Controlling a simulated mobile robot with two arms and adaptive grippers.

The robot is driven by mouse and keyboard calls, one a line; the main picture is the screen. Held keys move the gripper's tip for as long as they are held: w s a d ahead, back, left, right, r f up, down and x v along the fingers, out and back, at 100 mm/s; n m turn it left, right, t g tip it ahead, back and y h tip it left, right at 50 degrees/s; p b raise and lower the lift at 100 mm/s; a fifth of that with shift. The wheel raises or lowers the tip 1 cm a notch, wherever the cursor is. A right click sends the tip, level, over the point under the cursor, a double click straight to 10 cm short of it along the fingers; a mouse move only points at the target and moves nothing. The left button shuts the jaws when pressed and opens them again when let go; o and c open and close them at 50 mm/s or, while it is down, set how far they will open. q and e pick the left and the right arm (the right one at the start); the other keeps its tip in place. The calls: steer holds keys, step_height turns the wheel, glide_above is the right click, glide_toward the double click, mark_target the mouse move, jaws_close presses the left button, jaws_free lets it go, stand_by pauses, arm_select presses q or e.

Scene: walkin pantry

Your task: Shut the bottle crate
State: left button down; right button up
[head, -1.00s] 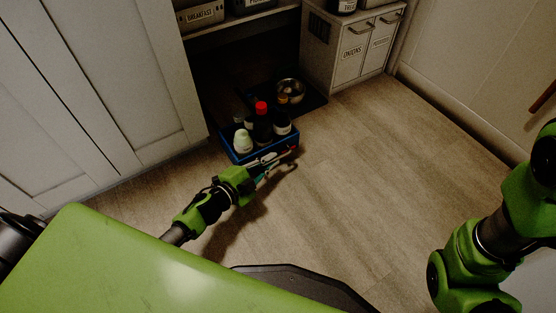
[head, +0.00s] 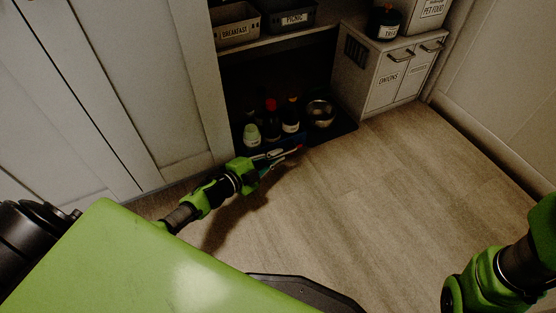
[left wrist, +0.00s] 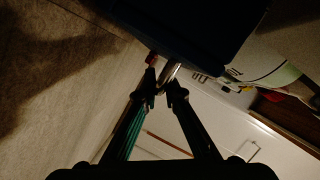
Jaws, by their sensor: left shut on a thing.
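The blue bottle crate (head: 298,138) stands at floor level in the dark bay under the shelf, holding several bottles, among them a red-capped one (head: 271,118) and a pale-topped one (head: 251,134). In the left wrist view, the crate's dark underside or front (left wrist: 205,28) fills the top. There the left gripper (left wrist: 165,92) is shut on a small metal handle (left wrist: 169,72) at the crate. My right arm shows at the lower right; its gripper is out of view.
A metal bowl (head: 320,114) sits right of the bottles. The shelf above carries labelled bins (head: 235,32). The wooden floor (head: 380,170) is clear.

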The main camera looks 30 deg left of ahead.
arm_select(q)
steer(key=shift+a, duration=0.15)
steer(key=c, duration=2.4)
jaws_free()
steer(key=shift+f, duration=0.1)
steer(key=shift+c, duration=0.2)
steer(key=v, duration=1.2)
